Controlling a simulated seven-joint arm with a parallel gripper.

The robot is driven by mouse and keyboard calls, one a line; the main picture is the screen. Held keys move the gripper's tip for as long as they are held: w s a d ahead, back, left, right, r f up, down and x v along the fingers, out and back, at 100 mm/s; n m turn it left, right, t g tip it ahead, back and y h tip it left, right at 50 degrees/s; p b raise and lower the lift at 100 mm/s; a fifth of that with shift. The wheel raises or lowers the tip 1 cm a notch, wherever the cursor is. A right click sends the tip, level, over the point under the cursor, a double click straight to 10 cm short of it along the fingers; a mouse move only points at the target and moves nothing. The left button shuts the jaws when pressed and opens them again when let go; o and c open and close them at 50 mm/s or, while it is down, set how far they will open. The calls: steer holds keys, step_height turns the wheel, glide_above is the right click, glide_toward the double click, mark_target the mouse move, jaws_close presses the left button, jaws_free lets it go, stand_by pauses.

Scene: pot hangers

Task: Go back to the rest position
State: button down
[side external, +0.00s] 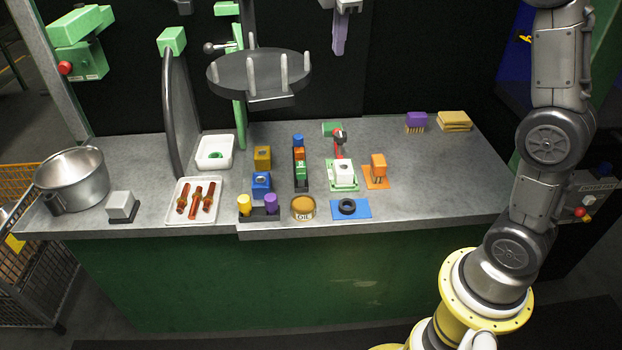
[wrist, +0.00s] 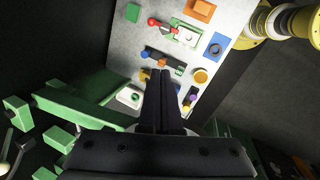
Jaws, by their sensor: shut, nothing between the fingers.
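My gripper (wrist: 164,74) shows in the wrist view as two dark fingers close together, shut with nothing between them. Beyond the fingertips lies the grey workbench (wrist: 207,17), seen tilted, with small coloured blocks, an oil tin (wrist: 200,76) and a white tray (wrist: 120,92). In the side external view my arm stands at the right and runs out of the top edge.
A metal pot (side external: 75,182) stands at the workbench's left end. A dark round rack with upright pegs (side external: 235,77) stands above the back. A tray of red-brown parts (side external: 190,218) and several coloured fixtures fill the middle. The right part is mostly clear, with yellow sponges (side external: 454,121) behind.

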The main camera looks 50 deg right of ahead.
steer(key=s+a+r+m+t, duration=0.1)
steer(key=s+a, duration=0.1)
steer(key=s, duration=0.3)
steer(key=s+a+r+m+t, duration=0.1)
steer(key=s+a+r, duration=0.1)
steer(key=s, duration=0.3)
steer(key=s+a+f+m+y, duration=0.1)
steer(key=s+a+f+m, duration=0.1)
steer(key=s+f+m, duration=0.3)
steer(key=s+a+f+m+t+y, duration=0.1)
steer(key=s+a+f+m, duration=0.1)
steer(key=s+f+m, duration=0.3)
steer(key=s+f, duration=0.3)
steer(key=s, duration=0.3)
steer(key=shift+s+a, duration=0.3)
steer(key=shift+s, duration=0.1)
steer(key=c, duration=1.5)
jaws_free()
steer(key=shift+c, duration=0.2)
